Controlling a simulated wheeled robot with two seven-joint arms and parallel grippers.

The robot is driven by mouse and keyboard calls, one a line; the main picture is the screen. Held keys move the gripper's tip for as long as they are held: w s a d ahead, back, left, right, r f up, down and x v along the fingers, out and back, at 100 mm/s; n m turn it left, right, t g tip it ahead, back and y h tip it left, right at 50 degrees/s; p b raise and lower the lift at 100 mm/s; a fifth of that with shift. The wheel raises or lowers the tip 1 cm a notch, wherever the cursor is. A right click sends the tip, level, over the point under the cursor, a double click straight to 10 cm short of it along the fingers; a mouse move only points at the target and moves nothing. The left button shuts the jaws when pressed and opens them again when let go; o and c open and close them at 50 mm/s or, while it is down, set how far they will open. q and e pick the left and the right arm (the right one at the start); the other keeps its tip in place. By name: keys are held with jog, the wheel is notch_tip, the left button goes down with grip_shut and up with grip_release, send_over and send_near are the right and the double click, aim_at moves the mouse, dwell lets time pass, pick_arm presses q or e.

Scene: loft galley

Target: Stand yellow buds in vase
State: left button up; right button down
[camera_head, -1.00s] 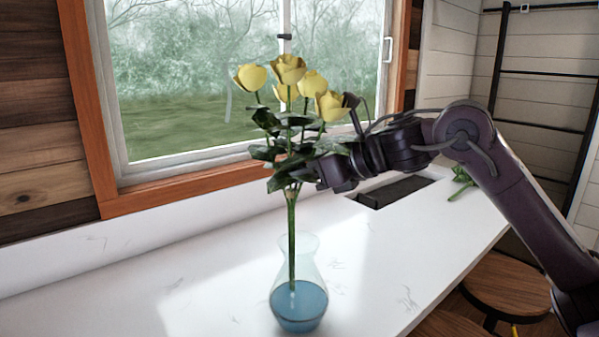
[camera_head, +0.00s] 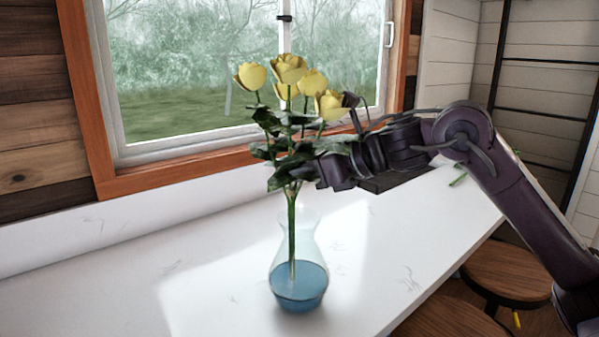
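The yellow buds (camera_head: 289,70) are several yellow blooms on upright green stems with dark leaves. My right gripper (camera_head: 300,174) comes in from the right and is shut around the stems just below the leaves; its fingertips are partly hidden by leaves. The clear glass vase (camera_head: 309,240) with blue liquid in its bottom stands upright on the white counter. The lower stems (camera_head: 292,235) pass down through its mouth and their ends show near the liquid. My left gripper is not in view.
A dark sink (camera_head: 385,183) lies behind my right arm. Green stems (camera_head: 459,180) lie on the counter (camera_head: 130,280) at the right, partly hidden by the arm. Wooden stools (camera_head: 505,272) stand beside the counter. The counter left of the vase is clear.

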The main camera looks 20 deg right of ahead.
jog(key=shift+c, duration=0.4)
grip_release()
dwell(0.6)
dwell(0.7)
jog(key=s+d+b, duration=0.4)
jog(key=s+d, duration=0.3)
jog(key=s, duration=0.1)
jog(key=shift+d+b, duration=0.2)
jog(key=shift+b, duration=0.1)
dwell(1.2)
jog(key=shift+s, duration=0.1)
dwell(0.3)
